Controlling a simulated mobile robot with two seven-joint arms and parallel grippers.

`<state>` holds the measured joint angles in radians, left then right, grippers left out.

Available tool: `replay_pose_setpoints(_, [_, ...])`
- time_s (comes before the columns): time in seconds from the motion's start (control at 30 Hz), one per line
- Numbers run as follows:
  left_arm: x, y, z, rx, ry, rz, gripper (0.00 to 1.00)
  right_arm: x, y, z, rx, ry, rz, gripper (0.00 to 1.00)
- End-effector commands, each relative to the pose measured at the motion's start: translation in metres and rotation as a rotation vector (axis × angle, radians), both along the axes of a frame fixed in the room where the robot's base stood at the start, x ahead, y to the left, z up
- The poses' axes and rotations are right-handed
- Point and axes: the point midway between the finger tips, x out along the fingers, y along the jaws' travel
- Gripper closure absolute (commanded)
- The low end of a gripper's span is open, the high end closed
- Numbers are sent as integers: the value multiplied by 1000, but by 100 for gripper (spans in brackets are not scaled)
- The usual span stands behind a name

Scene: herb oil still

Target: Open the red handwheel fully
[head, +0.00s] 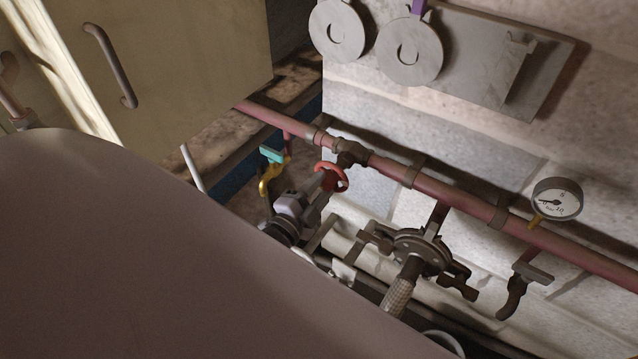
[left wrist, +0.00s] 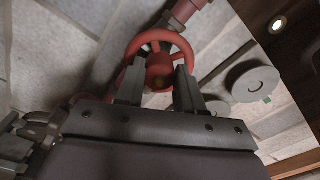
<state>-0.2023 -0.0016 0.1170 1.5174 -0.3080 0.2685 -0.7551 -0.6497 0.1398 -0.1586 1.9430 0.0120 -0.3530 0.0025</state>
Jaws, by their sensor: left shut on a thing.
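The red handwheel (head: 331,177) sits on a valve below the red pipe, at the middle of the head view. It fills the upper middle of the left wrist view (left wrist: 160,42), with its round hub between my fingers. My left gripper (head: 318,194) reaches it from the lower left. In the left wrist view its two fingers (left wrist: 159,82) stand on either side of the hub and are shut on the wheel, covering part of the lower rim. The exact contact is hard to see. My right gripper is not in view.
The red pipe (head: 455,196) runs along the tiled wall. A dark regulator (head: 421,250) with a braided hose, a gauge (head: 558,199) and a tap (head: 516,290) are to the right. A yellow valve with a teal handle (head: 271,154) is close on the left. A cabinet (head: 190,60) stands upper left.

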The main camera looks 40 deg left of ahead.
Motion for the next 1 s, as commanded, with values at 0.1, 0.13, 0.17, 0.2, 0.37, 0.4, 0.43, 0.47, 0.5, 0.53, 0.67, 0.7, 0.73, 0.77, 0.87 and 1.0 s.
replay_pose_setpoints(0.1, [0, 0, 1, -109, -2, 0, 94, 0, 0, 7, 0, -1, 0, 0])
replay_pose_setpoints(0.13, [0, 0, 1, -139, -3, 0, 94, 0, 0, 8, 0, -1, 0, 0])
replay_pose_setpoints(0.17, [0, 0, 0, -167, -4, 0, 94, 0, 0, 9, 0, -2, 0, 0])
replay_pose_setpoints(0.2, [0, 0, 0, -205, -5, 0, 94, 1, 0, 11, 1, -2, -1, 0])
replay_pose_setpoints(0.37, [0, -1, 0, -357, -10, 0, 94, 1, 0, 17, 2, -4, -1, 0])
replay_pose_setpoints(0.4, [0, -1, 0, -395, -12, 0, 94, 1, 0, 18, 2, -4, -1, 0])
replay_pose_setpoints(0.43, [0, -1, 0, -423, -13, 0, 94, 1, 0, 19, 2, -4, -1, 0])
replay_pose_setpoints(0.47, [0, -1, 0, -452, -15, 0, 94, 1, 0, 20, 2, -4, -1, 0])
replay_pose_setpoints(0.5, [0, -1, 0, -490, -16, 0, 94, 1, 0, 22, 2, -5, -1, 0])
replay_pose_setpoints(0.53, [0, -1, -1, -517, -16, -1, 94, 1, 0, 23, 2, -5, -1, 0])
replay_pose_setpoints(0.67, [0, -1, -1, -642, -21, 0, 94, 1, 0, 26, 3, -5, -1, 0])
replay_pose_setpoints(0.7, [0, -2, -1, -679, -22, 0, 94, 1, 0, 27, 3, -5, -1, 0])
replay_pose_setpoints(0.73, [0, -2, -1, -708, -23, 0, 94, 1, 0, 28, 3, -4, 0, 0])
replay_pose_setpoints(0.77, [0, -2, -1, -737, -23, 0, 94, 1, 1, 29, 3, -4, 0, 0])
replay_pose_setpoints(0.87, [0, -3, -1, -831, -28, -1, 94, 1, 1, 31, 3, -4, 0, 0])
replay_pose_setpoints(1.0, [0, -3, -2, -964, -30, 1, 94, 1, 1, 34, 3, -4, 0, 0])
